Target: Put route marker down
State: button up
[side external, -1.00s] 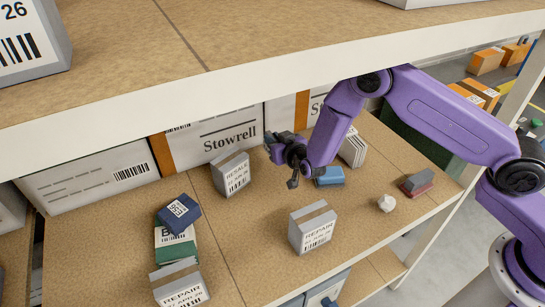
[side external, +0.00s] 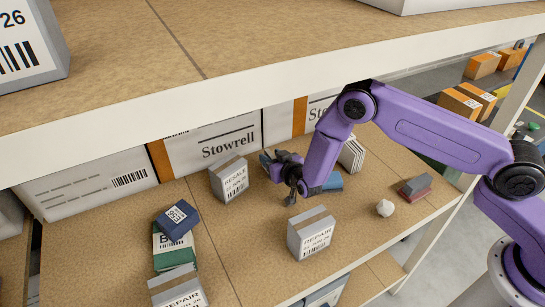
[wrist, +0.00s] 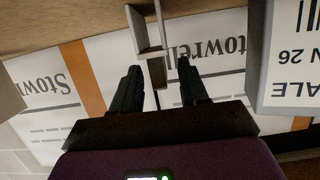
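No thing is plainly labelled as a route marker. In the wrist view a pale, thin, frame-shaped piece (wrist: 150,53) shows just beyond my fingertips, in front of the white Stowrell boxes; I cannot tell whether it is the marker. My gripper (wrist: 159,66) has its two dark fingers spread apart, with no clear contact on the piece. In the side view my gripper (side external: 281,179) is low over the lower shelf, right of the grey RESALE box (side external: 230,180). The piece cannot be made out there.
A grey REPAIR box (side external: 311,233) stands in front of my gripper. A blue item (side external: 334,183) is partly behind my arm. The upper shelf (side external: 240,90) overhangs the back.

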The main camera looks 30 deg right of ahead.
jog(key=shift+r, duration=0.15)
jog(key=shift+s+r, duration=0.1)
jog(key=shift+s, duration=0.1)
jog(key=shift+v, duration=3.55)
